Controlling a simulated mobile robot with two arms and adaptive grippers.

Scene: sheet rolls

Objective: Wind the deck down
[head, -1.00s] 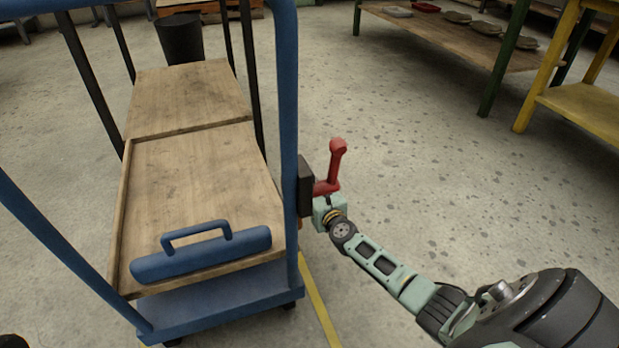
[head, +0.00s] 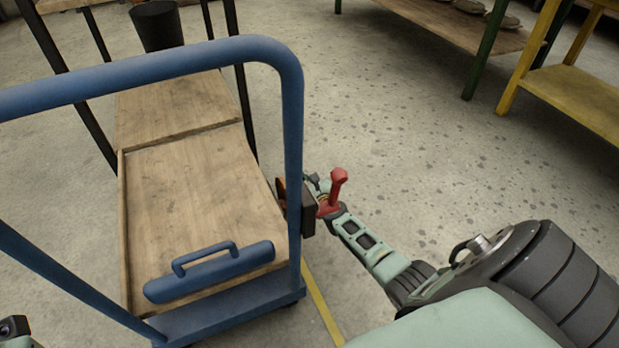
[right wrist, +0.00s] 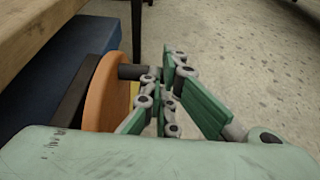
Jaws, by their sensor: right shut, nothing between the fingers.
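The cart's wooden deck (head: 190,190) lies low inside a blue tubular frame (head: 292,150). An orange wheel (head: 281,190) shows just left of the box; in the right wrist view the orange wheel (right wrist: 104,95) carries a dark peg (right wrist: 131,72). My right gripper (right wrist: 171,72) is shut and empty, its fingertips close beside the peg; contact is unclear. In the head view my right gripper (head: 314,181) is partly hidden behind the lever. My left gripper's fingers are out of view.
A blue bar with a handle (head: 208,271) lies across the deck's near end. A black bin (head: 157,25) stands beyond the deck. A green-legged table (head: 455,25) and a yellow rack (head: 585,95) stand at the right. The floor between is clear.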

